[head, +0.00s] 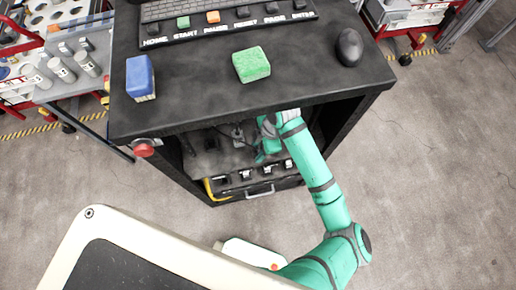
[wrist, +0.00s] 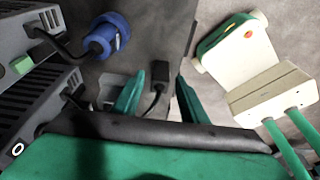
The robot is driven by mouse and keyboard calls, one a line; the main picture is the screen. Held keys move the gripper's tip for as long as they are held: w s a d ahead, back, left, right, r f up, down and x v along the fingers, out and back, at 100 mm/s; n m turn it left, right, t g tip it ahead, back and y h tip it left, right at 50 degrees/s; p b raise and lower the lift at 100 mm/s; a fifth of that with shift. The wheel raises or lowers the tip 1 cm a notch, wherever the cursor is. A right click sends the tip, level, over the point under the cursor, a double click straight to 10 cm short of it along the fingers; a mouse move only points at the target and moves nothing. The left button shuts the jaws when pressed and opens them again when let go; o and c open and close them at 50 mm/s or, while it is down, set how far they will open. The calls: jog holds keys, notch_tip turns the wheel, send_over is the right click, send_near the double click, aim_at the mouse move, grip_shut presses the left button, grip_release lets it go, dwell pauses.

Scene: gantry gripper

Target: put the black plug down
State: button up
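The black plug (wrist: 160,73) shows in the wrist view between my two green fingers, with its black cable curving down toward the lower left. My gripper (wrist: 161,80) is open, and a gap shows between the plug and each finger. In the head view my gripper (head: 264,141) is inside the open front of the dark cabinet (head: 190,115), under its top. I cannot make out the plug for certain in the head view. Whether the plug rests on a surface is not clear.
A blue round connector (wrist: 110,35) and grey device boxes (wrist: 35,100) are close on the left in the wrist view. Several black sockets (head: 246,175) line the cabinet's lower front. The cabinet top holds a blue block (head: 140,78), a green sponge (head: 251,64) and a mouse (head: 349,47).

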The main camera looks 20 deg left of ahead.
jog(key=shift+w+d+r, duration=0.1)
jog(key=shift+r, duration=0.35)
jog(key=w+d, duration=0.2)
jog(key=d, duration=0.1)
jog(key=w+d, duration=0.2)
jog(key=d, duration=0.1)
jog(key=w+d, duration=0.3)
jog(key=d, duration=0.1)
jog(key=shift+r, duration=0.25)
jog(key=shift+a, duration=0.1)
